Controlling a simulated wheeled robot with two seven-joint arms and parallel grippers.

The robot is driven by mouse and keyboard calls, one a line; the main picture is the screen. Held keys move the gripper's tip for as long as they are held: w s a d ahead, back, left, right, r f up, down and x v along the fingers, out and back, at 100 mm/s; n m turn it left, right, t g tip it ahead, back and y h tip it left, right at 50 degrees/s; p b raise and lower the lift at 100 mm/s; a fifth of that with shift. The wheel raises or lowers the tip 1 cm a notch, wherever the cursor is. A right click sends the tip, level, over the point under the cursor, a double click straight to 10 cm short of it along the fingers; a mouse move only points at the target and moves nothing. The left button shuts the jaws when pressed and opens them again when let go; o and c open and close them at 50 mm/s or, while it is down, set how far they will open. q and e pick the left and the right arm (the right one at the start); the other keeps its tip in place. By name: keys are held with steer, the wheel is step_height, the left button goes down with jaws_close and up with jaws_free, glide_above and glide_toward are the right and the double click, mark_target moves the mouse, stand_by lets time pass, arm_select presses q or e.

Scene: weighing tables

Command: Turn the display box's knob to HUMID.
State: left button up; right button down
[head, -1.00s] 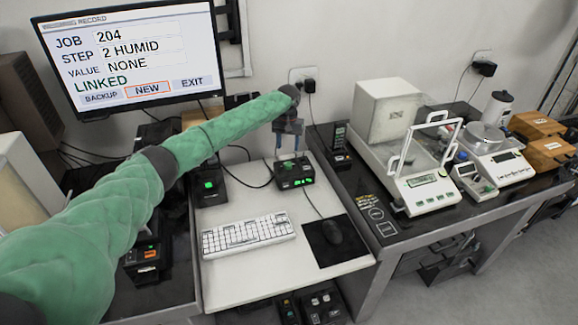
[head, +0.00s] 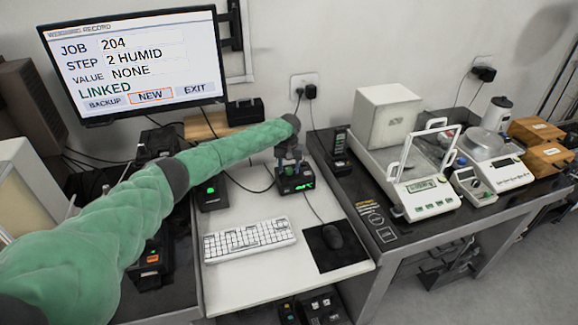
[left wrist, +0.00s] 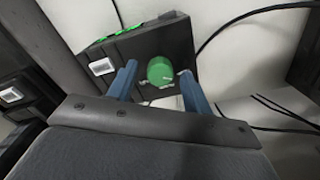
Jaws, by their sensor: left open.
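The display box (head: 296,185) is a small black box with green lit digits, standing on the white desk behind the keyboard. In the left wrist view the box (left wrist: 140,50) shows a round green knob (left wrist: 160,70), a white button (left wrist: 102,66) and part of a green display. My left gripper (head: 290,160) is over the box, pointing down. In the left wrist view its two blue fingers (left wrist: 158,78) are open, one on each side of the knob, with gaps visible between them and it. The knob's setting and labels are too small to read. My right gripper is out of view.
A white keyboard (head: 248,239) and a mouse (head: 332,236) lie in front of the box. A black device with a green light (head: 211,193) stands left of it. Cables run behind. A balance (head: 420,187) stands right.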

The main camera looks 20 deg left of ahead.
arm_select(q)
steer(key=c, duration=1)
